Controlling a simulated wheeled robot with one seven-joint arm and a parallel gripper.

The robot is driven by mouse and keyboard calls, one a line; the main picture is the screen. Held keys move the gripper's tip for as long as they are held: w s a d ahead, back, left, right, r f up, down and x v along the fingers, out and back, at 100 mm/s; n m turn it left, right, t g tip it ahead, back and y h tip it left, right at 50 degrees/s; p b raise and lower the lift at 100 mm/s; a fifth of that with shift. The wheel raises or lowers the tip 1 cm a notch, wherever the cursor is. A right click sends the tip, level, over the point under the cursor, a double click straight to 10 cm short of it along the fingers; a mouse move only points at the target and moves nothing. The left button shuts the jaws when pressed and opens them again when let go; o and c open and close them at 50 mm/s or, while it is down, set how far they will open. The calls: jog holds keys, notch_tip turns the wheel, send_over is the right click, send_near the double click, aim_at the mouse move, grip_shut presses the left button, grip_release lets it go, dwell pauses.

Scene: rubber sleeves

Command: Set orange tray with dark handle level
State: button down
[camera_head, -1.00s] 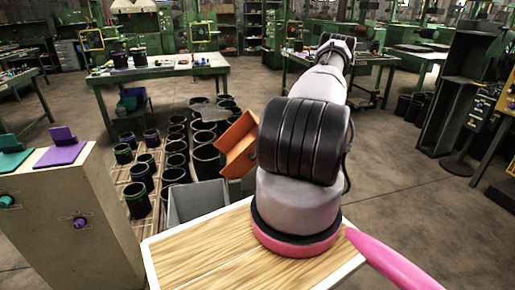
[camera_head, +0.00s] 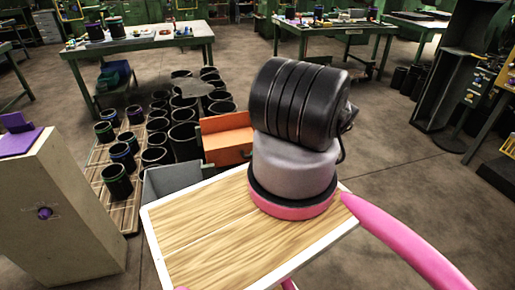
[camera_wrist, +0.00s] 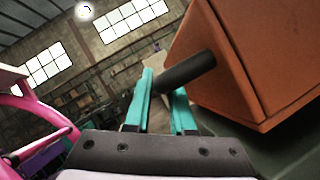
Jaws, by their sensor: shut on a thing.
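The orange tray (camera_head: 230,151) is in the middle of the head view, just left of my arm and beside a grey bin. Its front face is toward me, and its upper edge runs close to level, rising slightly to the right. In the wrist view the orange tray (camera_wrist: 262,62) fills the upper right, with its dark round handle (camera_wrist: 188,72) sticking out toward the left. My gripper (camera_wrist: 164,88) has its teal fingers closed on the handle. In the head view my arm hides the gripper and the tray's right end.
A grey bin (camera_head: 178,180) stands in front of the tray. Several black sleeves (camera_head: 183,140) stand on the floor to its left and behind. A beige cabinet (camera_head: 60,215) with purple parts stands at the left. A green workbench (camera_head: 140,45) is behind.

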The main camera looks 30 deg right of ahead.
jog(key=shift+d+f+t, duration=0.1)
jog(key=shift+f+t, duration=0.2)
jog(key=shift+f, duration=0.15)
jog(key=c, duration=0.8)
grip_release()
jog(key=shift+o, duration=0.2)
